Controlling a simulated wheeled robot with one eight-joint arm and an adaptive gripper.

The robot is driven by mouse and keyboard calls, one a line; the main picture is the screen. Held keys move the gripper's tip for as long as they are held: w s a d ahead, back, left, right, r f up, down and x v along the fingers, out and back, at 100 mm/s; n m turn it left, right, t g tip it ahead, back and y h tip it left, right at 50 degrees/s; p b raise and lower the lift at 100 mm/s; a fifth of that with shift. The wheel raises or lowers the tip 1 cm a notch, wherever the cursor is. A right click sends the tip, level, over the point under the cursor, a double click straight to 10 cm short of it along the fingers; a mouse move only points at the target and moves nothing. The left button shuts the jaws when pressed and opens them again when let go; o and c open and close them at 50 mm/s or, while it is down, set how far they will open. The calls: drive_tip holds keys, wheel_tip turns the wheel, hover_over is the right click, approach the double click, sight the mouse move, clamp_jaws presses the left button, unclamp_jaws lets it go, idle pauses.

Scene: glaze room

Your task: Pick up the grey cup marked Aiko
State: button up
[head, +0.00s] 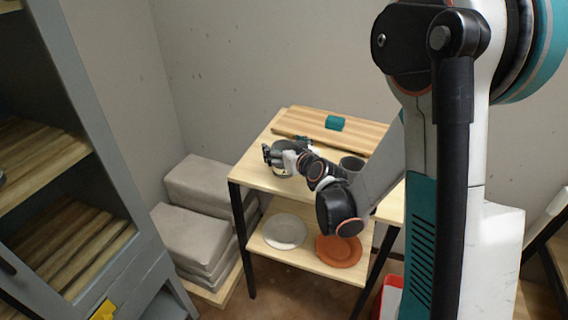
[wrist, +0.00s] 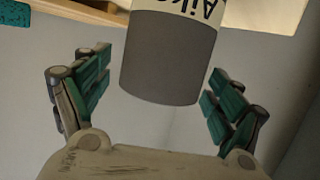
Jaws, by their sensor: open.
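The grey cup marked Aiko (wrist: 165,55) fills the upper middle of the wrist view. Its white band with the dark name appears upside down there. My gripper (wrist: 160,72) is open, with one teal-padded finger on each side of the cup and a visible gap on both sides. In the head view my gripper (head: 284,149) is over the top of the small wooden table, at its left part. The cup is mostly hidden there by my fingers and wrist.
A second dark grey cup (head: 352,164) stands to the right behind my arm. A pale plate (head: 285,231) and an orange plate (head: 338,251) lie on the lower shelf.

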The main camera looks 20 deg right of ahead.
drive_tip(key=c, duration=1.7)
drive_tip(key=shift+r, duration=0.15)
